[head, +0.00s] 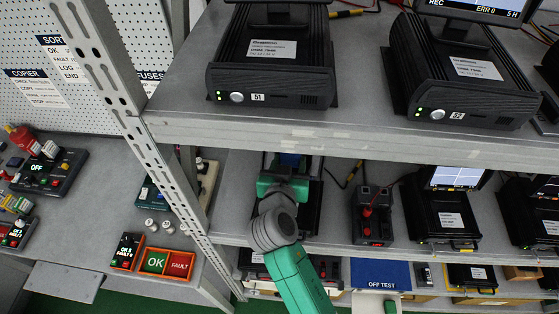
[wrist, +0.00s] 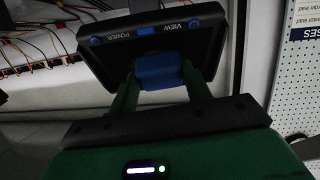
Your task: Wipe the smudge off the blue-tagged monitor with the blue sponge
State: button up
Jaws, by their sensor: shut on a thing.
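My gripper (wrist: 160,88) is shut on the blue sponge (wrist: 160,72), held between its two green fingers in the wrist view. Just beyond is a dark monitor (wrist: 105,65) with a blue tag (wrist: 147,31) on its edge between POWER and VIEW labels. The sponge overlaps the monitor's dark face in the picture; I cannot tell whether they touch. The smudge is not visible. In the head view my gripper (head: 287,176) is on the lower shelf level, under the upper shelf edge, with a little blue showing at its tip. The monitor is mostly hidden there.
The upper shelf (head: 380,128) with units 51 (head: 270,75) and 52 (head: 460,80) overhangs my gripper. A rack post (head: 150,140) stands to its left. A small black device with red knobs (head: 372,215) and a lit monitor (head: 455,178) stand to its right.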

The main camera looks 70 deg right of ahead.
jog(key=shift+s+d+p, duration=0.2)
jog(key=shift+s+d, duration=0.05)
jog(key=shift+s, duration=0.9)
jog(key=shift+s+d+p, duration=0.15)
jog(key=shift+s+d, duration=0.1)
jog(key=shift+s, duration=0.9)
jog(key=shift+w, duration=0.1)
jog(key=shift+w+a+b, duration=0.25)
jog(key=shift+w+b, duration=0.3)
jog(key=shift+w, duration=0.25)
jog(key=shift+w+a+b, duration=0.2)
jog(key=shift+w+b, duration=0.3)
jog(key=shift+w, duration=0.25)
jog(key=shift+w+a+r, duration=0.1)
jog(key=shift+w, duration=0.1)
jog(key=shift+w+a+b, duration=0.15)
jog(key=shift+w+b, duration=0.35)
jog(key=shift+w, duration=0.3)
jog(key=shift+w+a+b, duration=0.15)
jog(key=shift+w+b, duration=0.3)
jog(key=shift+w, duration=0.65)
jog(key=shift+a, duration=0.1)
